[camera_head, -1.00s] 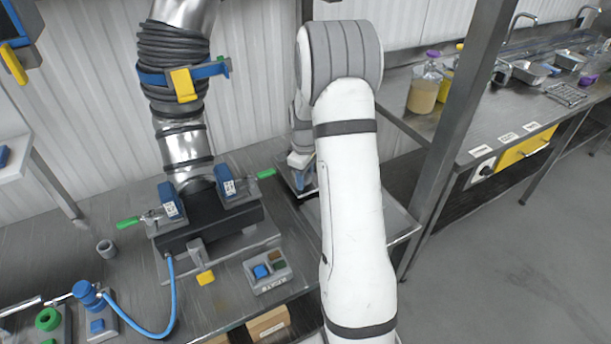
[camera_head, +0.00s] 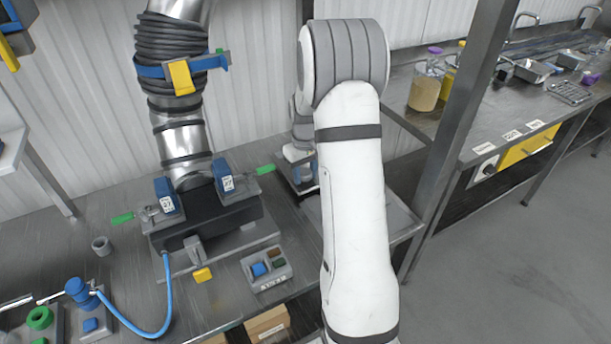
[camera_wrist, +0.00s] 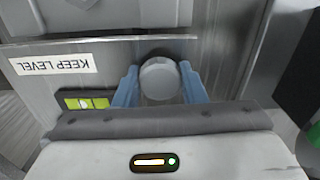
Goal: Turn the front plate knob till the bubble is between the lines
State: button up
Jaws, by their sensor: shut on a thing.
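The round grey front plate knob (camera_wrist: 160,82) shows in the wrist view, in front of a metal plate. My gripper (camera_wrist: 159,70) has its two blue fingers on either side of the knob and is shut on it. Left of the knob is a small yellow-green level vial (camera_wrist: 87,103) in a dark frame. A pale bubble shows near its middle; the lines are too small to judge exactly. A label reading KEEP LEVEL (camera_wrist: 54,64) appears upside down above the vial. In the head view my arm hides most of the plate and the knob.
Left of my arm, a black clamp block (camera_head: 210,219) with green handles holds a metal duct (camera_head: 184,150). A steel post (camera_head: 463,140) stands to the right, with a bench of jars and trays beyond.

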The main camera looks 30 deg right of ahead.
aim_at(305, 172)
jog(key=m+b, duration=0.1)
jog(key=m, duration=0.4)
jog(key=shift+m+b, duration=0.3)
jog(key=shift+m, duration=0.1)
dwell(0.4)
jog(key=o, duration=1)
notch_tip(305, 172, up, 8)
jog(key=shift+f+b, duration=0.1)
jog(key=shift+b, duration=0.2)
